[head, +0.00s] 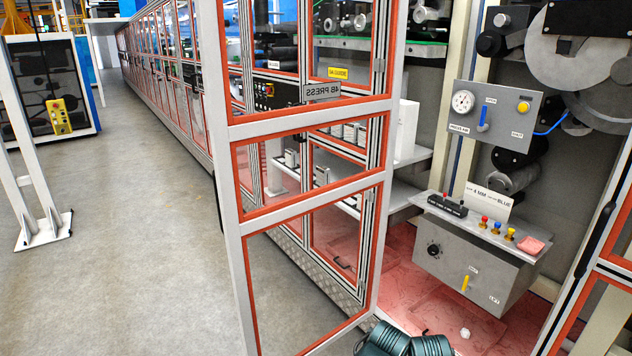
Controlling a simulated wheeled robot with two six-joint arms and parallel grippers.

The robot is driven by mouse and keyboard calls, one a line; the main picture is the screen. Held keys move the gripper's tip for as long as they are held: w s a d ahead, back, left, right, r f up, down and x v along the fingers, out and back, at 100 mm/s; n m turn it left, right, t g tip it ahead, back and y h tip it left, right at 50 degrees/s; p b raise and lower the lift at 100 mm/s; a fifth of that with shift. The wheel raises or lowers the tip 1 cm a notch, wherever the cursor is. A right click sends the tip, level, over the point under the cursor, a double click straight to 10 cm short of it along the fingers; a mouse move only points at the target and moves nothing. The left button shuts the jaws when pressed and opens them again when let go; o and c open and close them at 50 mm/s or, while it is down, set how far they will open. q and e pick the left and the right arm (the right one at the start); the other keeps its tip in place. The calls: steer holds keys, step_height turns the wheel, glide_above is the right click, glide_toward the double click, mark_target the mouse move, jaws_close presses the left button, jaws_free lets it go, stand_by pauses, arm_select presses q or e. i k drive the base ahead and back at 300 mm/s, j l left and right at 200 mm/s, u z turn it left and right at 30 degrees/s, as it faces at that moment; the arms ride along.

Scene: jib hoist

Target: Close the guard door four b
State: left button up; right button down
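The guard door four b (238,178) stands open in the middle of the head view. It has a pale metal frame, orange-red edging and clear panels. Its label (322,91) reads "4B PRESS" in mirror writing, so I see the door's back side. Its left upright stands out over the grey floor, and its right upright is beside the machine opening. The door's top is cut off by the picture edge. Neither of my grippers shows in this view.
A grey control box (468,262) and a gauge panel (495,115) are inside the opening at right. Dark green ribbed things (385,340), unidentifiable, lie at the bottom edge. Another orange-edged frame (603,255) stands at far right. The left aisle floor (140,220) is clear.

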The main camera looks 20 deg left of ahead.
mark_target(228, 132)
steer(key=z, duration=1.2)
steer(key=k+j+z, duration=0.15)
steer(key=j+z, duration=0.3)
steer(key=k+j, duration=0.25)
steer(key=j, duration=0.3)
steer(key=k+j, duration=0.25)
steer(key=j, duration=0.3)
steer(key=k+j, duration=0.25)
steer(key=j, duration=0.35)
steer(key=k+j, duration=0.25)
steer(key=j, duration=0.3)
steer(key=k+j, duration=0.2)
steer(key=j, duration=0.35)
steer(key=k+j, duration=0.25)
steer(key=j, duration=0.3)
steer(key=k+j, duration=0.25)
steer(key=j, duration=0.3)
steer(key=k+j, duration=0.25)
steer(key=j, duration=0.3)
